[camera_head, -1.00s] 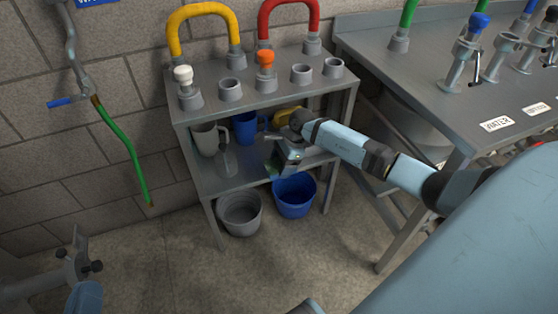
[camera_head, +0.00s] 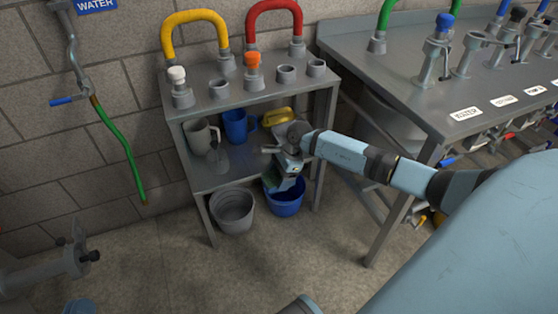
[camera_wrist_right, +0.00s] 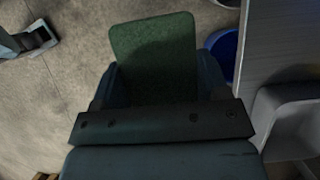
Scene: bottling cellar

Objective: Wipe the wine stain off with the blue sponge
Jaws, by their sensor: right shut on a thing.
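My right gripper (camera_head: 287,168) is in front of the lower shelf of a grey rack, above the blue bucket. It is shut on a flat pad with a green face, which fills the upper middle of the right wrist view as a green pad (camera_wrist_right: 155,55). Only this green face is clear; I cannot tell the colour of its other side. My left gripper (camera_head: 84,255) is at the lower left of the head view, away from the rack; its jaw opening is unclear. I see no wine stain in either view.
The grey rack (camera_head: 245,95) carries yellow and red hoops on top. A grey mug (camera_head: 199,138), blue mug (camera_head: 237,126) and yellow thing (camera_head: 277,116) are on its shelf. A grey bucket (camera_head: 234,211) and blue bucket (camera_head: 287,205) stand below. A steel bench (camera_head: 430,100) is to the right.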

